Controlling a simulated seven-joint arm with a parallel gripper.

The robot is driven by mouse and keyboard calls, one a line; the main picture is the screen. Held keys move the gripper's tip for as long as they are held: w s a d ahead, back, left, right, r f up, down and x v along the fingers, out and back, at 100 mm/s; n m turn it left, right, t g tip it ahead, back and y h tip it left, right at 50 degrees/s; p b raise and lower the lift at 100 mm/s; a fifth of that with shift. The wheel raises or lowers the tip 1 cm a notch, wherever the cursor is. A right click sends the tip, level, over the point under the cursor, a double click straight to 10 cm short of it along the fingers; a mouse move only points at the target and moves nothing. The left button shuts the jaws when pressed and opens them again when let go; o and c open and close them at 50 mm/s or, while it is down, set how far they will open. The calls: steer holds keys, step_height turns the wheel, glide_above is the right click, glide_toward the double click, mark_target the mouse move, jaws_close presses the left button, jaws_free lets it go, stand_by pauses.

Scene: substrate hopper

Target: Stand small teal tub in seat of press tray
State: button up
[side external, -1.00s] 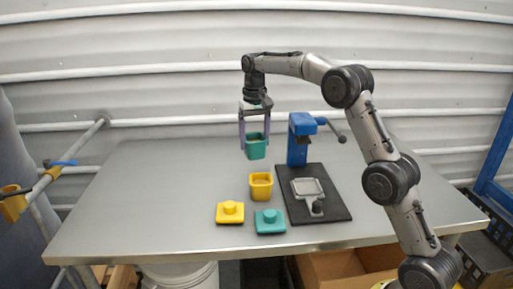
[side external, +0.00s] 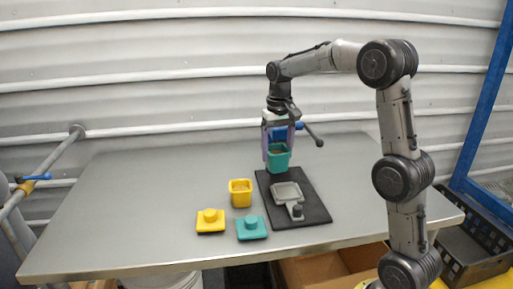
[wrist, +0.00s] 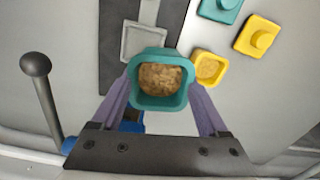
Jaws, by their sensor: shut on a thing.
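My gripper (side external: 279,150) is shut on the small teal tub (side external: 278,160), with a purple-grey finger on either side. The tub is upright and held in the air over the back part of the dark press board. In the wrist view the tub (wrist: 160,105) holds brown crumbly substrate. The press tray (side external: 286,193) is a light grey square tray with a shallow seat and a dark knob at its front. Its seat looks empty. In the wrist view the tray (wrist: 130,43) lies just beyond the tub, which hides part of it.
The blue press (side external: 277,133) stands behind my gripper, mostly hidden, its dark lever (side external: 312,136) to the right. A yellow tub (side external: 240,194), a yellow lid (side external: 210,220) and a teal lid (side external: 251,228) stand left of the board (side external: 315,207). The table's left side is clear.

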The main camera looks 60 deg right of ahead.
steer(key=shift+m, duration=0.8)
steer(key=shift+s+d+f, duration=0.35)
steer(key=shift+d+f, duration=0.15)
steer(key=shift+f, duration=0.95)
steer(key=shift+s+d+f, duration=0.4)
steer(key=shift+d+f, duration=0.1)
steer(key=shift+f, duration=1)
steer(key=shift+s+d+f, duration=0.35)
steer(key=shift+d+f, duration=0.15)
steer(key=shift+f, duration=0.95)
steer(key=shift+f, duration=0.3)
steer(key=o, duration=1)
step_height(320, 180, up, 8)
steer(key=shift+f, duration=0.25)
